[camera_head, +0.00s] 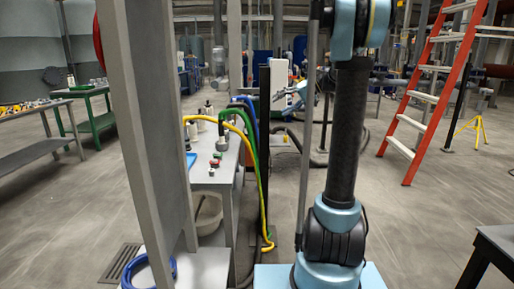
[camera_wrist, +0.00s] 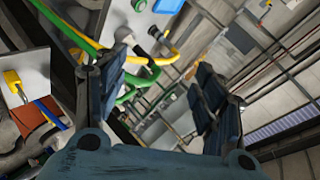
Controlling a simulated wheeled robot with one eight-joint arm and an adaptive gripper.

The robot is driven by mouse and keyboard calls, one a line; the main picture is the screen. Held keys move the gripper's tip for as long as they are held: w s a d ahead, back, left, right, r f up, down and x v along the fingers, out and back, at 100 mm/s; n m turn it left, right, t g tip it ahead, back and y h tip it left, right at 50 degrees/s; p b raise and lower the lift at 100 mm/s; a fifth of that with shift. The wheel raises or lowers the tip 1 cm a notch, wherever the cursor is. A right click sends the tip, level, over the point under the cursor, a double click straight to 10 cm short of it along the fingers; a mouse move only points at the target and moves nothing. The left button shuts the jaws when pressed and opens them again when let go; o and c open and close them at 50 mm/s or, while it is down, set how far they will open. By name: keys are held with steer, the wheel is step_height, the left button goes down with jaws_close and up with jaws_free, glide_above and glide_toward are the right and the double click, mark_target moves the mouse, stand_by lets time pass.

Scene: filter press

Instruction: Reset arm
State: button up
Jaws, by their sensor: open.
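My gripper (camera_wrist: 162,88) fills the lower part of the wrist view. Its two dark blue fingers stand wide apart with nothing between them. Beyond the fingers the view is tilted, with yellow and green hoses (camera_wrist: 142,78) on the left and ceiling structure on the right. In the head view my blue and black arm rises at the right of centre. My gripper cannot be made out clearly there.
A grey post (camera_head: 150,120) stands close at the left. Behind it are a workbench (camera_head: 215,176) with small fittings and hanging yellow, green and blue hoses (camera_head: 262,180). An orange ladder (camera_head: 440,85) stands at the right. Open floor lies between the ladder and my arm.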

steer(key=s+f+m+g+h, duration=0.1)
steer(key=s+f+h, duration=0.35)
steer(key=s, duration=0.85)
steer(key=s+f+h, duration=0.2)
steer(key=s+f, duration=0.5)
steer(key=s, duration=0.5)
steer(key=s+d+f+h, duration=0.2)
steer(key=s+d+f, duration=0.1)
steer(key=s+f, duration=0.4)
steer(key=s+d+f+h, duration=0.3)
steer(key=s+d+f, duration=0.1)
steer(key=s+f, duration=0.4)
steer(key=shift+s+d+f+m, duration=0.2)
steer(key=shift+s+m, duration=0.2)
steer(key=shift+s, duration=0.6)
steer(key=shift+w+f, duration=0.15)
steer(key=shift+w, duration=0.3)
